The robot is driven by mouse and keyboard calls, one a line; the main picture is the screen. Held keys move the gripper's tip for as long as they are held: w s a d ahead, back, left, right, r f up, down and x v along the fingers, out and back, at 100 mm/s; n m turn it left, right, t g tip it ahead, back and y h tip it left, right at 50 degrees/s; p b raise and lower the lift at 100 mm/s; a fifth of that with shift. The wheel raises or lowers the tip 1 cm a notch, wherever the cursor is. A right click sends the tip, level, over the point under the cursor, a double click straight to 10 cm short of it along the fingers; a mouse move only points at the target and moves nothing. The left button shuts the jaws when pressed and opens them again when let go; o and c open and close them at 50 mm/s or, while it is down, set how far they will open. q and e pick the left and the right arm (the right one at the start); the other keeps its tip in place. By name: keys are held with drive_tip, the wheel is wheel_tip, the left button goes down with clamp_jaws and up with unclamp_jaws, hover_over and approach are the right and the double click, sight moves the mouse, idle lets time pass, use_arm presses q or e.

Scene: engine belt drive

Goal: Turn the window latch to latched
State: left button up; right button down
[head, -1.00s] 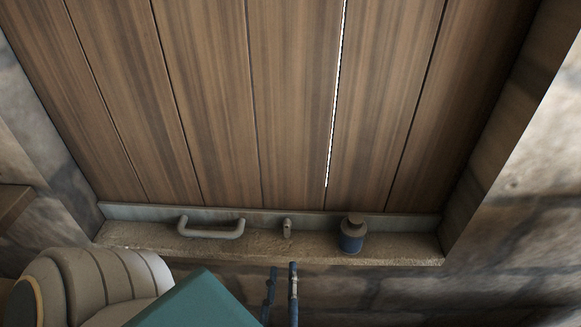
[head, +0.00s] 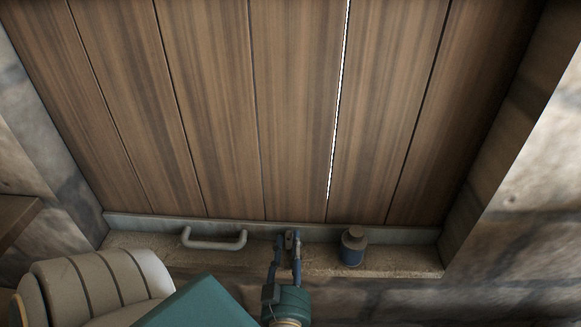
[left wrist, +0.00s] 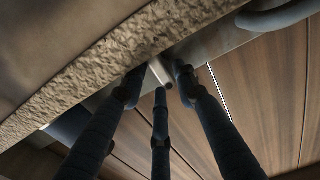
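The window latch (head: 289,240) is a small grey metal tab on the grey rail at the foot of the wooden boards. It also shows in the left wrist view (left wrist: 161,70), between the dark fingertips. My left gripper (head: 287,239) has its fingers around the latch, one on each side, with the tips at its height. In the left wrist view the fingers are spread and a gap shows beside the latch, so the gripper looks open. Whether a finger touches the latch is hard to tell. My right gripper is not in view.
A grey bar handle (head: 214,242) is left of the latch. A blue jar with a brown lid (head: 352,248) stands on the stone sill (head: 400,262) close to the right. Stone walls (head: 535,205) frame both sides.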

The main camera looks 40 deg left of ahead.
use_arm(q)
clamp_jaws()
drive_tip(key=shift+n+p, duration=0.3)
drive_tip(key=shift+r+n+p, duration=0.1)
drive_tip(key=shift+n+p, duration=0.45)
drive_tip(key=shift+n, duration=0.45)
drive_tip(key=shift+n+p, duration=0.35)
drive_tip(key=shift+n, duration=0.45)
drive_tip(key=n, duration=0.2)
drive_tip(key=shift+s+a+n+p, duration=0.15)
drive_tip(key=shift+n+p, duration=0.15)
drive_tip(key=shift+n, duration=0.1)
drive_tip(key=n, duration=0.2)
drive_tip(key=shift+n, duration=0.4)
drive_tip(key=n, duration=0.2)
drive_tip(key=shift+s+a+n, duration=0.1)
drive_tip(key=shift+a+n, duration=0.05)
drive_tip(key=shift+n, duration=0.15)
drive_tip(key=n, duration=0.2)
drive_tip(key=n+b, duration=0.1)
drive_tip(key=n, duration=0.2)
drive_tip(key=shift+s+a+f, duration=0.1)
drive_tip(key=shift+f, duration=0.1)
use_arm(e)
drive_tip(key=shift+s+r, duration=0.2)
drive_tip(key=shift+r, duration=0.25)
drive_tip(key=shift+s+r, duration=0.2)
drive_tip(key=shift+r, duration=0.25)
use_arm(q)
drive_tip(key=shift+n, duration=0.3)
